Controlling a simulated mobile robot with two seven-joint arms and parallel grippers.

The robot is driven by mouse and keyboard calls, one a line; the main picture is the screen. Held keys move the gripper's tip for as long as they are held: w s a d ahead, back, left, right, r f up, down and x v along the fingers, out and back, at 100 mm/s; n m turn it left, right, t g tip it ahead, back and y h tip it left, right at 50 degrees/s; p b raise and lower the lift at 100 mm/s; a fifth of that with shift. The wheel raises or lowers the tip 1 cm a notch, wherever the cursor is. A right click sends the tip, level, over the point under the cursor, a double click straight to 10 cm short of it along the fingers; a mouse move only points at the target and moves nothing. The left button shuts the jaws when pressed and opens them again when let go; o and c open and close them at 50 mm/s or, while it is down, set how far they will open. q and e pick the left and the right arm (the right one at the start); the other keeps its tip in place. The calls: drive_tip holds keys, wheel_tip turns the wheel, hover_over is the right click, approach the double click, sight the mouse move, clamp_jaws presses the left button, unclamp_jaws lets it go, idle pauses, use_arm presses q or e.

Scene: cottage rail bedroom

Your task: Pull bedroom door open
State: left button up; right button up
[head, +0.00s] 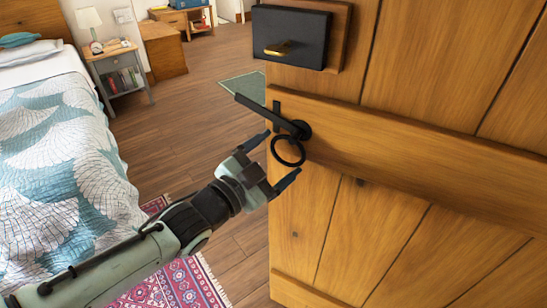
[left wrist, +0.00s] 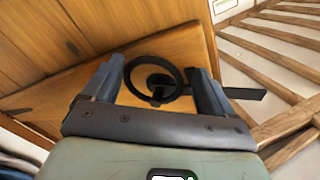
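The wooden bedroom door (head: 400,135) fills the right of the head view and stands ajar, with the bedroom seen past its left edge. A black ring handle (head: 288,151) with a latch bar (head: 262,112) is mounted near that edge. My left gripper (head: 278,160) is open at the ring, its two dark fingers apart. In the left wrist view the ring (left wrist: 154,77) shows between the spread fingers (left wrist: 155,85); I cannot tell whether they touch it. My right gripper is in neither view.
A black lock box (head: 290,37) with a brass handle sits on the door above the ring. A bed (head: 60,165) stands at the left, beside a nightstand (head: 118,72). A patterned rug (head: 180,285) lies below my left arm. Bare wood floor (head: 185,110) lies between bed and door.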

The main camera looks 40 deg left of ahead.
use_arm(q)
drive_tip(key=s+a+p, duration=0.1)
drive_tip(key=s+p, duration=0.2)
drive_tip(key=s, duration=1)
drive_tip(key=shift+s, duration=0.15)
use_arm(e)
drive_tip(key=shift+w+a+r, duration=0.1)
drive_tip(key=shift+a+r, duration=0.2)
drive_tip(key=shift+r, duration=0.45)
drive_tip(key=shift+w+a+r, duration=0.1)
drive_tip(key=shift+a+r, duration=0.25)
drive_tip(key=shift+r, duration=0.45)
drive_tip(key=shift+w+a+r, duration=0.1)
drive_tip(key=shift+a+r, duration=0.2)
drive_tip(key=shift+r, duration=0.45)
